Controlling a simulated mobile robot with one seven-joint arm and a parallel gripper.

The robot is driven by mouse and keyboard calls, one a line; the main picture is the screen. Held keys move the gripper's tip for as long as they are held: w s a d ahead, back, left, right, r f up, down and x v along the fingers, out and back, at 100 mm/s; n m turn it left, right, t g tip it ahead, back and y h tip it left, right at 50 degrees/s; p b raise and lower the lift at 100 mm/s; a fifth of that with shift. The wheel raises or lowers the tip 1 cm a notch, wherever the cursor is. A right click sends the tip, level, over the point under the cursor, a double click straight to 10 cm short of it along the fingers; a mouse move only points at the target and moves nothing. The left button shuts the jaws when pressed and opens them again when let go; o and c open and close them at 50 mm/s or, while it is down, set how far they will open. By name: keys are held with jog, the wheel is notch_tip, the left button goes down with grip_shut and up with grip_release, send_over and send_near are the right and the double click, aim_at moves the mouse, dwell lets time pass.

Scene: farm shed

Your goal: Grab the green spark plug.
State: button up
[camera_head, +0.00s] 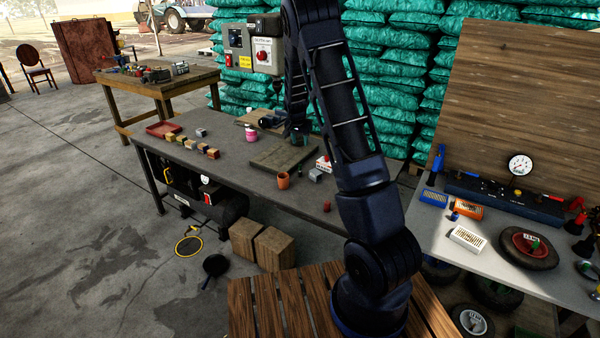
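I cannot pick out the green spark plug for certain. A small green thing (535,243) shows at the red-hubbed wheel on the right table, too small to identify. My arm rises from the wooden slats and bends down behind its own links. My gripper (297,138) appears small and dark above the back of the long grey table (235,178), near the flat board. Its fingers are too small and dark to show whether they are open or whether anything is between them.
The long table holds a red tray (163,129), several small blocks, a pink-labelled jar (251,133), a flat board (283,153) and an orange cup (283,180). The right table holds a gauge (520,165), boxes and a wheel (528,250). Two wooden boxes (275,250) stand on the floor.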

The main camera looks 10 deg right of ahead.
send_near(300, 164)
jog(key=w, duration=0.1)
jog(key=shift+h, duration=0.4)
jog(key=shift+x, duration=5.5)
jog(key=shift+s+a, duration=0.15)
jog(key=shift+a, duration=0.05)
grip_shut()
